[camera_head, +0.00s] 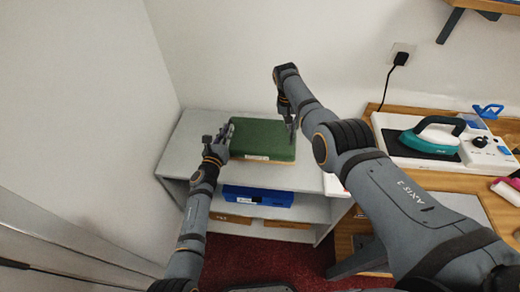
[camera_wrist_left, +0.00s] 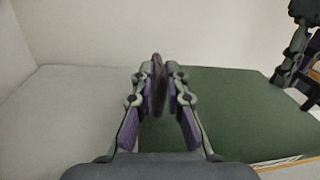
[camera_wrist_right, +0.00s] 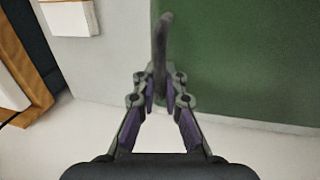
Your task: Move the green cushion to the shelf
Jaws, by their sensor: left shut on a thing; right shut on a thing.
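The green cushion (camera_head: 262,136) is a flat block with a pale label and a brownish strip along its front edge. It is at the top of the white shelf unit (camera_head: 190,135); I cannot tell whether it rests there or is just above. My left gripper (camera_head: 222,138) is shut at its left end, on a dark upright strap-like part (camera_wrist_left: 158,80). My right gripper (camera_head: 291,122) is shut at its right end, on a similar dark part (camera_wrist_right: 160,55). The cushion fills much of the left wrist view (camera_wrist_left: 235,115) and the right wrist view (camera_wrist_right: 245,60).
A blue box (camera_head: 258,196) lies on the shelf below, with brown boxes (camera_head: 287,224) lower down. A wooden table (camera_head: 450,183) at the right bears a green-and-white iron (camera_head: 435,133) on a tray. Walls close in the left and back. White top shows left of the cushion.

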